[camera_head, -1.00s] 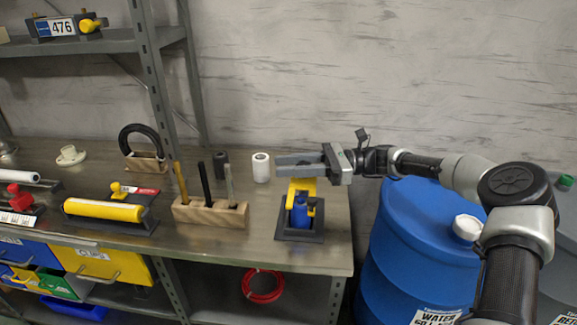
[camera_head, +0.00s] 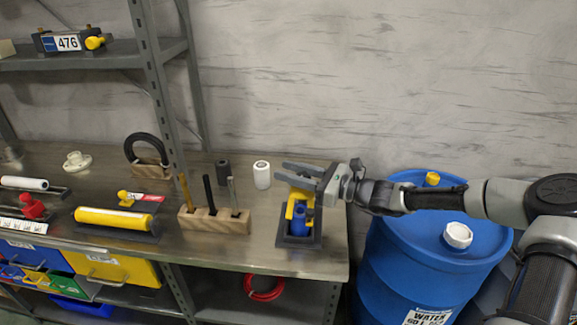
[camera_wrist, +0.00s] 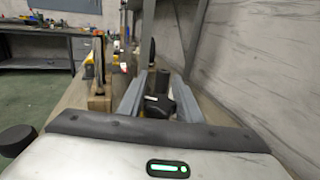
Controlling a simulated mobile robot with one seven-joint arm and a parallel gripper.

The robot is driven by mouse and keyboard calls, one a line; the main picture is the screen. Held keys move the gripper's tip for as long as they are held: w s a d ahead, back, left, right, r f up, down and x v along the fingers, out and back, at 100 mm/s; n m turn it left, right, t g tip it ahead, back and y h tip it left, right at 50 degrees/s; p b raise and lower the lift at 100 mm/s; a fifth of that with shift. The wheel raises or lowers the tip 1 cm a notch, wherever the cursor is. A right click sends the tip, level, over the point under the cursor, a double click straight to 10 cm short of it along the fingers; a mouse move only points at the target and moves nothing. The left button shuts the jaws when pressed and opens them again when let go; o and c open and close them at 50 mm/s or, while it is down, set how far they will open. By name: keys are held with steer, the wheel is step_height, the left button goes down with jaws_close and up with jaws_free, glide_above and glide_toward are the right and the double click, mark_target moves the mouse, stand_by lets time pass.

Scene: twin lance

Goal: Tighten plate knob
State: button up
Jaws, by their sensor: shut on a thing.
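A plate marked 476 (camera_head: 68,42) sits on the upper shelf at the far left, with a yellow knob (camera_head: 95,43) on its right end. My gripper (camera_head: 290,172) is far to the right of it, over the right end of the bench. Its two grey fingers also show in the wrist view (camera_wrist: 157,92), spread apart with a dark rounded thing (camera_wrist: 158,106) between them. I cannot make out what that thing is. In the head view my gripper is just above a blue and yellow device (camera_head: 301,212) on a dark base.
The bench (camera_head: 225,252) holds a wooden block (camera_head: 215,221) with upright tools, a white roll (camera_head: 262,175), a dark roll (camera_head: 222,170) and a yellow roller (camera_head: 113,219). A shelf post (camera_head: 160,90) stands between the plate and my gripper.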

steer(key=shift+w+d+m+t+h+p, duration=0.1)
steer(key=shift+w+m+t+h+p, duration=0.1)
steer(key=shift+m+t+h+p, duration=0.6)
steer(key=shift+w+d+m+t+h+p, duration=0.1)
steer(key=shift+w+m+t+h+p, duration=0.15)
steer(key=shift+m+t, duration=0.6)
steer(key=shift+t, duration=0.55)
steer(key=o, duration=1)
steer(key=shift+o, duration=0.2)
steer(key=shift+d, duration=0.15)
steer(key=v, duration=1.7)
steer(key=shift+s+r+p, duration=0.15)
steer(key=shift+r+p, duration=0.05)
steer(key=shift+p, duration=0.2)
